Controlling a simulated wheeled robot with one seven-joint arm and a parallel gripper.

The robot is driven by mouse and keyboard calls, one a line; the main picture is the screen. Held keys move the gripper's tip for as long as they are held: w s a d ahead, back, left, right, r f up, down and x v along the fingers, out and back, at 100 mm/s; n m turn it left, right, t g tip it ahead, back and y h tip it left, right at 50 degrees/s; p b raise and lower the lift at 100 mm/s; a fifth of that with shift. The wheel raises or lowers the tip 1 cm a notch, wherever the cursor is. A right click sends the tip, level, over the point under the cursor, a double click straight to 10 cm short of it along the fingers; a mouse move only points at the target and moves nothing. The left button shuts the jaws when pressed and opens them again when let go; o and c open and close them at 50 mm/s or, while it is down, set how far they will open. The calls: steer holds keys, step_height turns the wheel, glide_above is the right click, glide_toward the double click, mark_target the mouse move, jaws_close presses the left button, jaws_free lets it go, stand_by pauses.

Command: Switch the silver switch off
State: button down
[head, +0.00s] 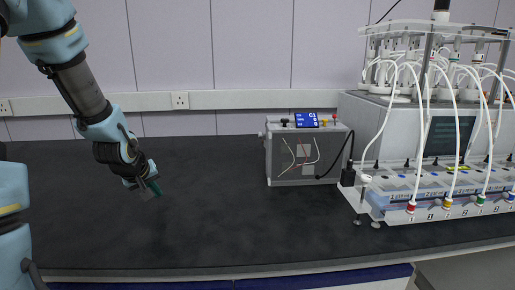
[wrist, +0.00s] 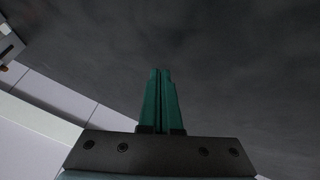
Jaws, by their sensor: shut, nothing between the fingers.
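My gripper (head: 151,188) hangs over the left part of the dark bench in the head view, well to the left of the grey box. Its green fingers (wrist: 160,100) are closed together and empty in the wrist view. The grey box (head: 303,158) has a blue screen (head: 306,120) and small coloured knobs on top. I cannot make out a silver switch for certain; small parts on the box are too small to tell. A piece of a grey device (wrist: 10,45) shows at the wrist view's left edge.
A large reactor unit (head: 410,130) with white tubes and coloured caps stands at the right. A black adapter (head: 348,176) with a cable sits between it and the grey box. The dark bench (head: 220,215) is clear between my gripper and the box. A wall with sockets (head: 180,101) runs behind.

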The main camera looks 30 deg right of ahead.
mark_target(264, 143)
steer(key=w+d+h, duration=0.1)
steer(key=d, duration=0.3)
steer(key=w+d+n+t+h, duration=0.1)
steer(key=w+d+h, duration=0.1)
steer(key=d, duration=0.3)
steer(key=w+d+h+b, duration=0.1)
steer(key=w+d+h, duration=0.1)
steer(key=d, duration=0.3)
steer(key=shift+f+n, duration=0.15)
steer(key=shift+n, duration=0.25)
steer(key=d+r+n+h, duration=0.1)
steer(key=d+h, duration=0.1)
steer(key=d, duration=0.1)
steer(key=d+r+n+h+b, duration=0.1)
steer(key=d+h, duration=0.1)
steer(key=d, duration=0.2)
steer(key=d+r+n+h, duration=0.1)
steer(key=d+h, duration=0.1)
steer(key=d, duration=0.1)
steer(key=shift+w+d+r+t+h, duration=0.1)
steer(key=shift+w+d+t+h, duration=0.1)
steer(key=shift+w+t+h, duration=0.15)
steer(key=shift+d+r+h, duration=0.35)
steer(key=shift+d+r, duration=0.15)
steer(key=shift+d, duration=0.1)
